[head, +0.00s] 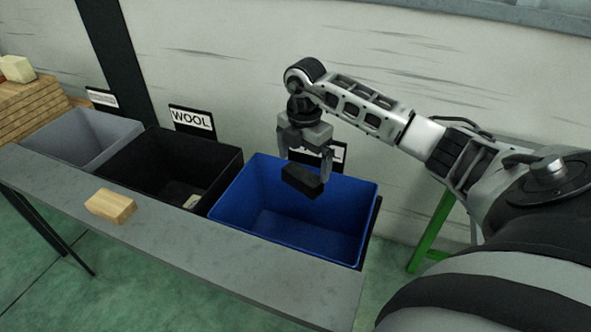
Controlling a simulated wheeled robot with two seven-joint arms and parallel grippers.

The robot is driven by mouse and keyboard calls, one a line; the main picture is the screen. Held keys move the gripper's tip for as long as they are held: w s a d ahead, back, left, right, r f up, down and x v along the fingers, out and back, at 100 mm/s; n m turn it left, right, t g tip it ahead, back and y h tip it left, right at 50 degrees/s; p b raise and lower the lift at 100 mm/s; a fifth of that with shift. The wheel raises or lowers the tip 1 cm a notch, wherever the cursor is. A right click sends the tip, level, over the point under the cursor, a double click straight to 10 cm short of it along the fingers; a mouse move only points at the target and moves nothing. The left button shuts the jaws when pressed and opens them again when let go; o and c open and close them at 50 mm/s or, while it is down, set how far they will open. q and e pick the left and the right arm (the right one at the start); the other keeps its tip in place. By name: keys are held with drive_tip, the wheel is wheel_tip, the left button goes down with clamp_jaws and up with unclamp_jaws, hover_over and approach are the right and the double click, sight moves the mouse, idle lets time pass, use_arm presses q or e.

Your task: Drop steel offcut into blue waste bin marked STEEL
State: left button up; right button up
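My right gripper (308,170) comes in from the right and points down over the blue bin (365,222). It is shut on a dark block, the steel offcut (301,181), and holds it over the bin's opening, toward the back. The visible floor of the blue bin looks empty. The sign (336,151) behind the blue bin is mostly hidden by the gripper, so I cannot read it. My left gripper is not in view.
A grey bin (62,130) stands further left. A wooden block (110,205) lies on the grey bench ledge (180,234). Stacked planks (32,112) are at far left.

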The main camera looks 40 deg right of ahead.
wheel_tip(320, 180, up, 16)
drive_tip(key=p, duration=0.1)
idle(0.6)
